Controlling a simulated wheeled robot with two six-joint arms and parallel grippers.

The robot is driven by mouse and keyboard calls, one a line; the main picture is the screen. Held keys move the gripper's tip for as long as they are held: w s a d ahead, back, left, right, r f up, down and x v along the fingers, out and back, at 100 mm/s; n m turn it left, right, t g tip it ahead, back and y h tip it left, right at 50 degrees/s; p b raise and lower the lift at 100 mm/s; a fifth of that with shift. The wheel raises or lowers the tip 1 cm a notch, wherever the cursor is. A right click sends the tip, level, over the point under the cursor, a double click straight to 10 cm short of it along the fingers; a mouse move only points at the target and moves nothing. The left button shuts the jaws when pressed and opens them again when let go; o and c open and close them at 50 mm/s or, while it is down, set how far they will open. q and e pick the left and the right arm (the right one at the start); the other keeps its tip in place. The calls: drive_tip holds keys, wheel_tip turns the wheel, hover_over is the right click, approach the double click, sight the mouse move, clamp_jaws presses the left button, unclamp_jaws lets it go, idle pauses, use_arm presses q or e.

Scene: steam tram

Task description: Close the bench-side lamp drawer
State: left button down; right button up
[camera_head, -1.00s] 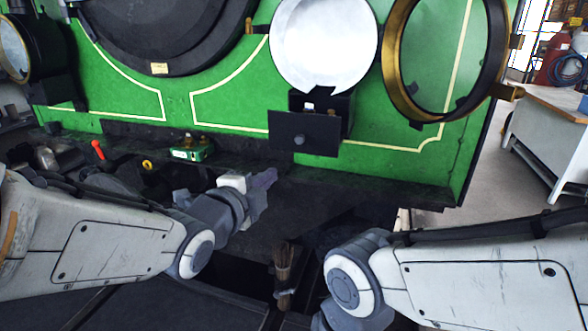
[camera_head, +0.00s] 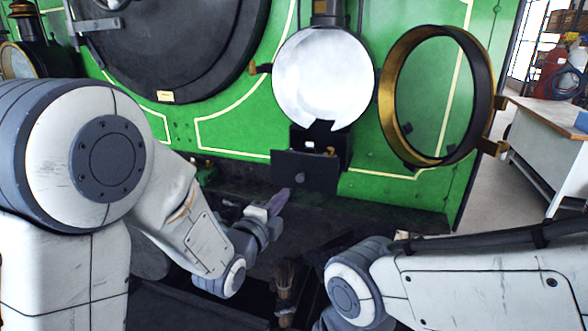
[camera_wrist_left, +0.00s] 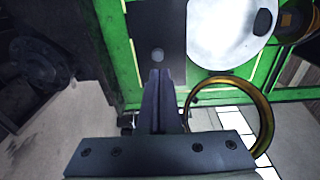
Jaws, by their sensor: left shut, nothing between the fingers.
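The lamp drawer (camera_head: 318,178) is a black box below the round white lamp reflector (camera_head: 322,75) on the green tram front. It stands pulled out, with its open top showing behind a flat front panel with a round grey knob (camera_head: 299,178). In the left wrist view the panel (camera_wrist_left: 158,22) and knob (camera_wrist_left: 157,55) lie just beyond the fingertips. My left gripper (camera_head: 283,195) is shut and empty, just below and left of the knob in the head view. I cannot tell whether it touches the panel. My right gripper is out of view; only its arm shows.
A brass-rimmed lamp ring (camera_head: 389,118) hangs open to the right of the reflector. A dark ledge (camera_head: 380,212) runs below the drawer. A white workbench (camera_head: 550,135) stands at the far right. A bundle of sticks (camera_head: 285,285) is below my left gripper.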

sight(299, 178)
use_arm(q)
drive_tip(key=p+x, duration=0.2)
drive_tip(key=x, duration=0.5)
drive_tip(key=shift+w+d+f, duration=0.1)
drive_tip(key=shift+w+f, duration=0.05)
drive_tip(key=shift+w, duration=0.15)
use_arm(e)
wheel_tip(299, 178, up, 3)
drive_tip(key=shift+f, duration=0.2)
